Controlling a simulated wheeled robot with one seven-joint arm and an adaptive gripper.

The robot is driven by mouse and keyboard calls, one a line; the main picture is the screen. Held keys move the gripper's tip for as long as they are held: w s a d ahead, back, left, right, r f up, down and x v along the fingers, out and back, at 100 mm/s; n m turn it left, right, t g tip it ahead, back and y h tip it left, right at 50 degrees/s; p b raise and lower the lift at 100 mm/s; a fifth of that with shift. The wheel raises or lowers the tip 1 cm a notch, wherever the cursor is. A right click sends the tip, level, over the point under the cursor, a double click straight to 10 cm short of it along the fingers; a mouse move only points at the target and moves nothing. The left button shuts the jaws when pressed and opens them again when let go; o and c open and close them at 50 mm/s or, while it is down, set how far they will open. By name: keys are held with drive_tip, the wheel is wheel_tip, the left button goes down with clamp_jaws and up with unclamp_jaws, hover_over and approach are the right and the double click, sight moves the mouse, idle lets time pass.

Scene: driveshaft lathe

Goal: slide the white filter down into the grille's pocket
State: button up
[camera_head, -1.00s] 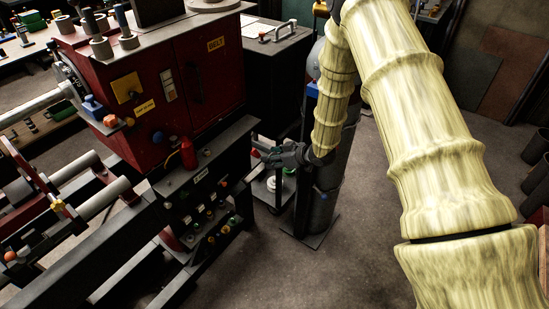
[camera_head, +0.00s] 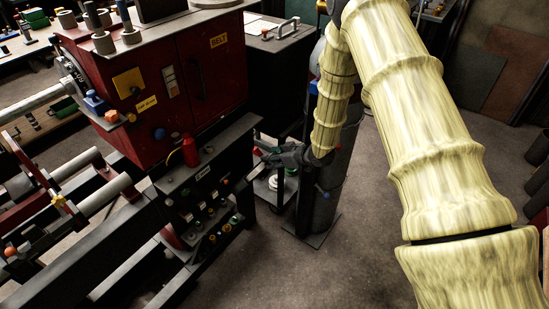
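My gripper (camera_head: 262,156) is the dark shape at the end of my yellow arm, near the middle of the head view. It points left, toward the end of the dark lathe bed beside the control panel. Its fingers are small and dark against the background, so I cannot tell whether they are open or shut, or whether they hold anything. I cannot make out the white filter or the grille with its pocket for certain. Small pale items show below and behind my gripper, too small to identify.
The red lathe headstock (camera_head: 190,85) stands at left, with a red bottle (camera_head: 190,151) on the ledge above the control panel (camera_head: 205,205). A dark grey cylinder (camera_head: 322,205) stands close behind my gripper. The floor (camera_head: 330,270) in front is clear.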

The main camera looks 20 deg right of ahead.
drive_tip(key=shift+w+a+f+b, duration=0.55)
drive_tip(key=shift+w+f+b, duration=0.25)
drive_tip(key=shift+f, duration=0.65)
drive_tip(key=shift+w+a+f+b, duration=0.6)
drive_tip(key=shift+f+b, duration=0.3)
drive_tip(key=shift+f, duration=0.55)
drive_tip(key=shift+w+a+f+b, duration=0.55)
drive_tip(key=shift+w+f+b, duration=0.25)
drive_tip(key=shift+f, duration=0.65)
idle(1.1)
drive_tip(key=o, duration=1.4)
drive_tip(key=shift+s, duration=0.1)
drive_tip(key=v, duration=1.2)
